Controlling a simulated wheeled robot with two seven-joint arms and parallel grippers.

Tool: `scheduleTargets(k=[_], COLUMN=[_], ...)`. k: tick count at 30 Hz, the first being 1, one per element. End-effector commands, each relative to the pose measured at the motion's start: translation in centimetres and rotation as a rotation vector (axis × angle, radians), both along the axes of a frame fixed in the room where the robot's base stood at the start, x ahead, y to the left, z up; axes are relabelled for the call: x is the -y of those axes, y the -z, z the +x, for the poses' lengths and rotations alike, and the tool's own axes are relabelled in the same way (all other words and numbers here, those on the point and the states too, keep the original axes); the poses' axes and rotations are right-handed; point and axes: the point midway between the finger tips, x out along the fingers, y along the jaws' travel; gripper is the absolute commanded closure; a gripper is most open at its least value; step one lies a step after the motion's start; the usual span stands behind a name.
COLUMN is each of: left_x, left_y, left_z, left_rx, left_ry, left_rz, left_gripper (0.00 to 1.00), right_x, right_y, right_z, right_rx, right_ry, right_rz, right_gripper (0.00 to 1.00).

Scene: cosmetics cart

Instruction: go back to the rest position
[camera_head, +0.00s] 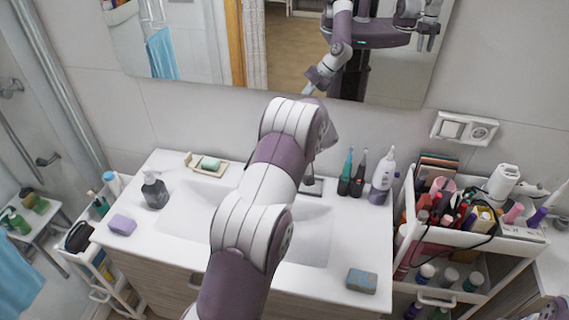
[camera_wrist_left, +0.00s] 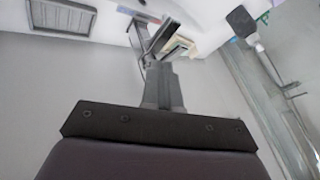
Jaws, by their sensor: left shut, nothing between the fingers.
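My left arm (camera_head: 252,205) rises from the bottom middle of the head view, over the washbasin, and bends near the mirror. Its gripper is hidden behind the arm there. In the left wrist view my left gripper (camera_wrist_left: 160,66) is seen from its base, with its grey fingers together and nothing visible held. My right gripper does not show directly in either view.
The white counter (camera_head: 190,262) holds a soap dispenser (camera_head: 154,190), a purple sponge (camera_head: 122,225), a soap dish (camera_head: 208,165), a grey-blue sponge (camera_head: 361,281) and several upright bottles and brushes. A full cart (camera_head: 437,238) stands right. The mirror (camera_head: 200,45) hangs behind.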

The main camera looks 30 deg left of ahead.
Motion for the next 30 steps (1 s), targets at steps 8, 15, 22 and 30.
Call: scheduleTargets(k=[8,15,22,30], left_x=[0.4,1.6,18.0,23.1], left_y=[-0.6,0.4,3.2,5.7], left_z=[-0.2,3.3,-3.9,-24.6], left_rx=[-0.001,0.378,0.335,-0.218], left_ry=[-0.002,-0.044,0.326,0.664], left_rz=[0.0,-0.056,-0.569,-0.603], left_gripper=[1.0,1.0,1.0,1.0], right_x=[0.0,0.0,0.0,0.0], right_y=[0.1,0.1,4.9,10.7], right_z=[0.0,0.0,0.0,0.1], right_rx=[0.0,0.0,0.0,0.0], right_ry=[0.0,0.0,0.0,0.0], right_rz=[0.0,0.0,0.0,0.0], right_gripper=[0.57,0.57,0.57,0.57])
